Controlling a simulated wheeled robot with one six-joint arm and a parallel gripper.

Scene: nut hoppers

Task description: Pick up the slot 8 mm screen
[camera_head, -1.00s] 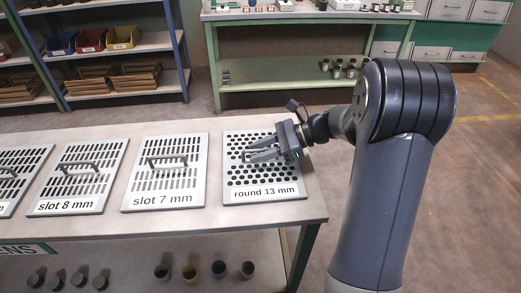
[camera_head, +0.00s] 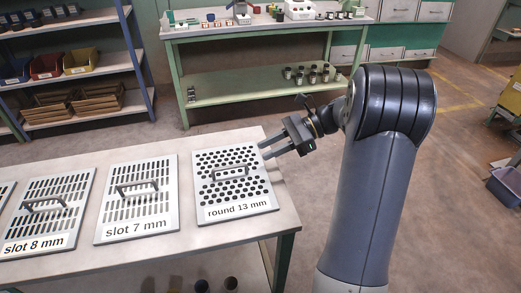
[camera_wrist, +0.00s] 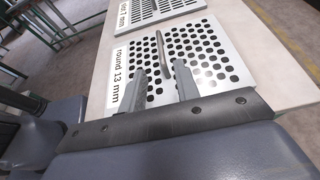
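The slot 8 mm screen (camera_head: 49,208) is a grey plate with rows of slots, a dark bar handle and a label. It lies flat on the table at the left in the head view. My gripper (camera_head: 266,149) is far to its right, by the right edge of the round 13 mm screen (camera_head: 238,192). In the wrist view my gripper (camera_wrist: 161,82) has its two fingers apart with nothing held between them. The round 13 mm screen (camera_wrist: 205,65) shows beyond the fingers there.
The slot 7 mm screen (camera_head: 137,205) lies between the slot 8 mm and round 13 mm screens. Another screen is cut off at the left edge. The table (camera_head: 250,233) has bare strips around the plates. A shelf with bins (camera_head: 47,66) and a green bench (camera_head: 265,80) stand behind.

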